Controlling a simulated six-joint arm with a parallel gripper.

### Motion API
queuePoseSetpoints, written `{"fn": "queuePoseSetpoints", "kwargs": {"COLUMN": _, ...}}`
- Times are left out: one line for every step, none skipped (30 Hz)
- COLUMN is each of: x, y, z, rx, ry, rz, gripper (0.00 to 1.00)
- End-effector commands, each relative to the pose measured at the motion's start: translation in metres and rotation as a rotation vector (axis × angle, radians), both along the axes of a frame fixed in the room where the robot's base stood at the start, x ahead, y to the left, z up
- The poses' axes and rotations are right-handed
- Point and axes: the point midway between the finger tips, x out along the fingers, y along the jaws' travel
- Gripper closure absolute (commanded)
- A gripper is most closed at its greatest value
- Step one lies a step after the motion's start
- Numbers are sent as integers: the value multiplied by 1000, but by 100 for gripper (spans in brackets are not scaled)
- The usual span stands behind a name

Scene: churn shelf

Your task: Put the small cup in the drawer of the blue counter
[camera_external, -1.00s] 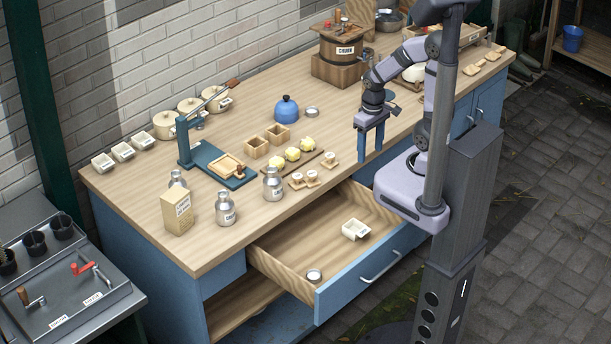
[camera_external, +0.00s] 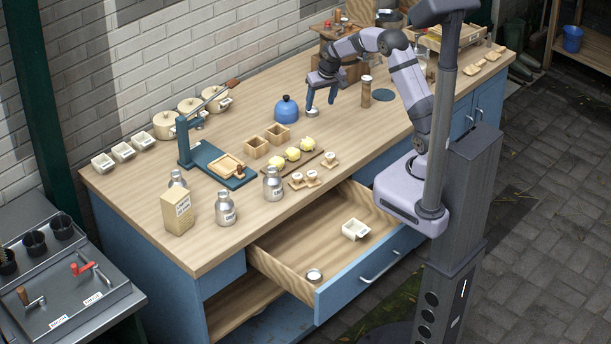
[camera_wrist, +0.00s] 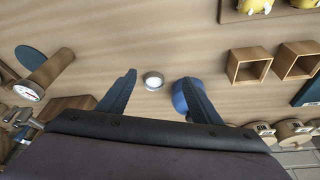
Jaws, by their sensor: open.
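A small round metal cup (camera_external: 312,113) with a pale top stands on the blue counter's wooden top, right of the blue kettle. My gripper (camera_external: 321,101) is open and empty, pointing down just above and beside this cup. In the wrist view the cup (camera_wrist: 153,82) appears between the two spread fingers (camera_wrist: 160,78), apart from both. The drawer (camera_external: 290,250) of the blue counter (camera_external: 150,246) is pulled open.
The blue kettle (camera_external: 286,110) stands close left of the cup, behind my right finger in the wrist view.

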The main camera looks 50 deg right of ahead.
Motion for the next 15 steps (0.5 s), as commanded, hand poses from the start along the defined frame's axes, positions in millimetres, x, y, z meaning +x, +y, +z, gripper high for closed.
{"fn": "queuePoseSetpoints", "kwargs": {"x": 13, "y": -7, "z": -4, "rx": -3, "ry": -15, "rz": -16, "gripper": 41}}
{"fn": "queuePoseSetpoints", "kwargs": {"x": 18, "y": -9, "z": -4, "rx": -3, "ry": -25, "rz": -23, "gripper": 41}}
{"fn": "queuePoseSetpoints", "kwargs": {"x": 24, "y": -13, "z": -5, "rx": -5, "ry": -33, "rz": -32, "gripper": 41}}
{"fn": "queuePoseSetpoints", "kwargs": {"x": 28, "y": -15, "z": -5, "rx": -5, "ry": -40, "rz": -38, "gripper": 41}}
{"fn": "queuePoseSetpoints", "kwargs": {"x": 31, "y": -17, "z": -5, "rx": -6, "ry": -44, "rz": -42, "gripper": 41}}
{"fn": "queuePoseSetpoints", "kwargs": {"x": 35, "y": -18, "z": -5, "rx": -7, "ry": -49, "rz": -46, "gripper": 41}}
{"fn": "queuePoseSetpoints", "kwargs": {"x": 36, "y": -19, "z": -5, "rx": -8, "ry": -52, "rz": -48, "gripper": 41}}
{"fn": "queuePoseSetpoints", "kwargs": {"x": 37, "y": -20, "z": -5, "rx": -8, "ry": -54, "rz": -50, "gripper": 41}}
{"fn": "queuePoseSetpoints", "kwargs": {"x": 38, "y": -20, "z": -5, "rx": -9, "ry": -56, "rz": -51, "gripper": 41}}
{"fn": "queuePoseSetpoints", "kwargs": {"x": 39, "y": -21, "z": -5, "rx": -9, "ry": -56, "rz": -51, "gripper": 41}}
{"fn": "queuePoseSetpoints", "kwargs": {"x": 39, "y": -21, "z": -5, "rx": -9, "ry": -56, "rz": -51, "gripper": 41}}
{"fn": "queuePoseSetpoints", "kwargs": {"x": 39, "y": -21, "z": -6, "rx": -9, "ry": -56, "rz": -51, "gripper": 41}}
{"fn": "queuePoseSetpoints", "kwargs": {"x": 39, "y": -21, "z": -7, "rx": -8, "ry": -55, "rz": -51, "gripper": 41}}
{"fn": "queuePoseSetpoints", "kwargs": {"x": 40, "y": -21, "z": -9, "rx": -8, "ry": -54, "rz": -51, "gripper": 41}}
{"fn": "queuePoseSetpoints", "kwargs": {"x": 40, "y": -21, "z": -11, "rx": -8, "ry": -53, "rz": -51, "gripper": 41}}
